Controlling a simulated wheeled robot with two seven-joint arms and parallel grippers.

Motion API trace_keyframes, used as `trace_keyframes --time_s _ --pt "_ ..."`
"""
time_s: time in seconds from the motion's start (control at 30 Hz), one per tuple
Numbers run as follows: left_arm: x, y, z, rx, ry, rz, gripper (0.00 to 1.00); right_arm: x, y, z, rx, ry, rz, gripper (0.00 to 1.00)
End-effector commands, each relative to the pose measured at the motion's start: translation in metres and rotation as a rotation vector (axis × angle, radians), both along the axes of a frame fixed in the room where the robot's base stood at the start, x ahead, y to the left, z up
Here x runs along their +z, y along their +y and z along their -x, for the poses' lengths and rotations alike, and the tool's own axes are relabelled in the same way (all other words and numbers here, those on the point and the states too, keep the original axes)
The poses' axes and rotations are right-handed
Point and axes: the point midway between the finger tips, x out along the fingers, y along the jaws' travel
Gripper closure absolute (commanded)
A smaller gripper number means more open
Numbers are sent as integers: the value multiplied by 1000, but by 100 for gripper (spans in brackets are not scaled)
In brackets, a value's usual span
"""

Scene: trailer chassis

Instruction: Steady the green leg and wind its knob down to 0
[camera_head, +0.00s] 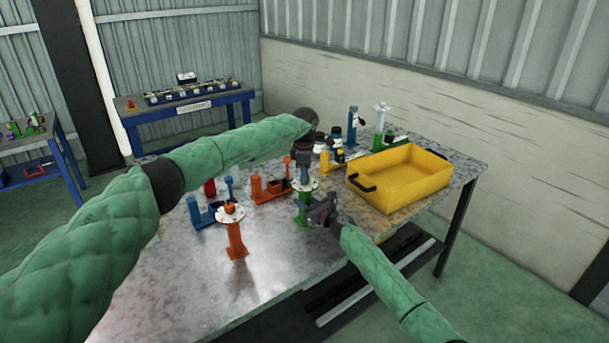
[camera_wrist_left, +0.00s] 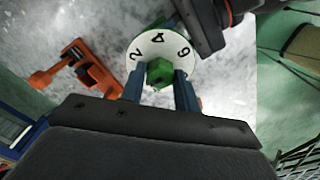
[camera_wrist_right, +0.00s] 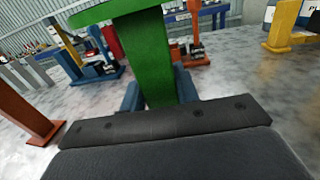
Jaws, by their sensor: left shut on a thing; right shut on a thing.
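The green leg (camera_head: 303,213) stands upright on the metal table, with a white numbered dial (camera_head: 311,186) on top. In the left wrist view the dial (camera_wrist_left: 145,51) shows the figures 2, 4 and 6, and a green knob (camera_wrist_left: 159,72) sits at its middle. My left gripper (camera_head: 304,176) comes from above and is shut on the knob, its blue fingers on either side. My right gripper (camera_head: 318,214) is shut on the leg's post from the right side. In the right wrist view the green post (camera_wrist_right: 150,60) stands between its fingers. The dial's 0 cannot be made out.
An orange leg with a dial (camera_head: 235,232) stands to the left. Blue (camera_head: 203,212) and orange (camera_head: 268,190) fixtures are behind. A yellow bin (camera_head: 400,178) is at the right; a white-topped post (camera_head: 380,122) stands at the back. The front left tabletop is clear.

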Motion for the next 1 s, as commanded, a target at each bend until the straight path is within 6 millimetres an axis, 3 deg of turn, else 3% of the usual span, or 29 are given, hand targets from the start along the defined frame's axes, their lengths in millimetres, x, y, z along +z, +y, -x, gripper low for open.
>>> trace_keyframes --time_s 0.57,0.6,0.7,1.0 --pt "4 -1 -1 34 -5 2 91 -4 1 2 3 3 3 100" --pt "4 -1 -1 34 -5 3 65 -4 1 2 3 4 2 100" --pt "4 -1 -1 33 -4 2 46 -4 1 2 2 4 2 100" --pt "3 0 -1 33 -2 1 46 -3 1 1 1 3 1 100"
